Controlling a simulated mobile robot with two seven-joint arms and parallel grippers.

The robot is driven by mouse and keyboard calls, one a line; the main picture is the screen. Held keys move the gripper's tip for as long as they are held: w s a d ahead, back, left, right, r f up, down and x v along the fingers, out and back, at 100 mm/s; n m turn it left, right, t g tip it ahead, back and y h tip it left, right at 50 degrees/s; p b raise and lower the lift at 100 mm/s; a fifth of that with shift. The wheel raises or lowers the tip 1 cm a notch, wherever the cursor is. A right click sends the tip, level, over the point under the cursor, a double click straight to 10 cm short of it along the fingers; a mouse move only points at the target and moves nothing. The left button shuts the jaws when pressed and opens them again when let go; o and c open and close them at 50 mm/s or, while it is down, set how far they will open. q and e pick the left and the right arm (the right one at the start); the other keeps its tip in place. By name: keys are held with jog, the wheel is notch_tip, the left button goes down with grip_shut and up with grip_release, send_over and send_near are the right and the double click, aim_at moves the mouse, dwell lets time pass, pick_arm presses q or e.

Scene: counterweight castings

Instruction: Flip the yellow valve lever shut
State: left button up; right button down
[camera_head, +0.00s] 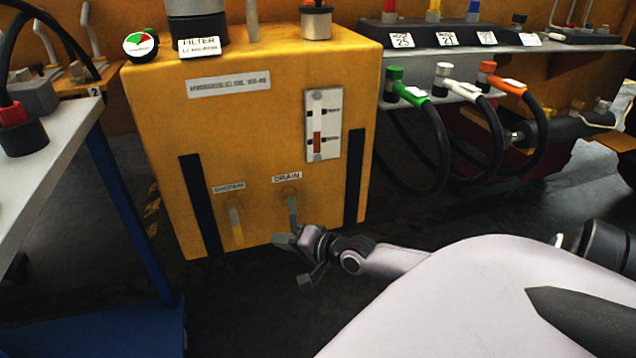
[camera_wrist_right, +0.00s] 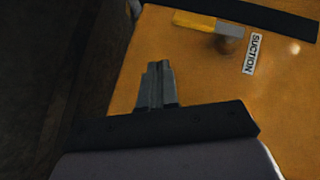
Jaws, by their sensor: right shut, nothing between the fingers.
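The yellow valve lever (camera_head: 237,230) hangs down the lower front of the orange tank (camera_head: 235,125), below the SUCTION label (camera_head: 228,187). Its upper part is grey and its grip yellow. My right gripper (camera_head: 283,241) is shut and empty, low in front of the tank. It is to the right of the yellow lever and apart from it, near the lower end of the grey DRAIN lever (camera_head: 292,208). In the right wrist view the shut fingertips (camera_wrist_right: 157,68) point toward the yellow lever (camera_wrist_right: 195,21), with a gap between. My left gripper is not in view.
A sight gauge (camera_head: 323,125) is on the tank front, between dark vertical strips. Green, white (camera_head: 444,70) and orange hose couplings with hanging black hoses are at the right. A grey-topped table (camera_head: 50,150) with blue legs stands at the left. The floor before the tank is clear.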

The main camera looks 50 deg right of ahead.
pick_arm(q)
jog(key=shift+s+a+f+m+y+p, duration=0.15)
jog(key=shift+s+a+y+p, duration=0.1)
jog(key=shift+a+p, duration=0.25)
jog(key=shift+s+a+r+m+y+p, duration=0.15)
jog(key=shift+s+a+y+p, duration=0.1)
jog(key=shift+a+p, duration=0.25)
pick_arm(e)
jog(key=s+d, duration=0.2)
jog(key=s, duration=0.5)
jog(key=shift+s, duration=0.15)
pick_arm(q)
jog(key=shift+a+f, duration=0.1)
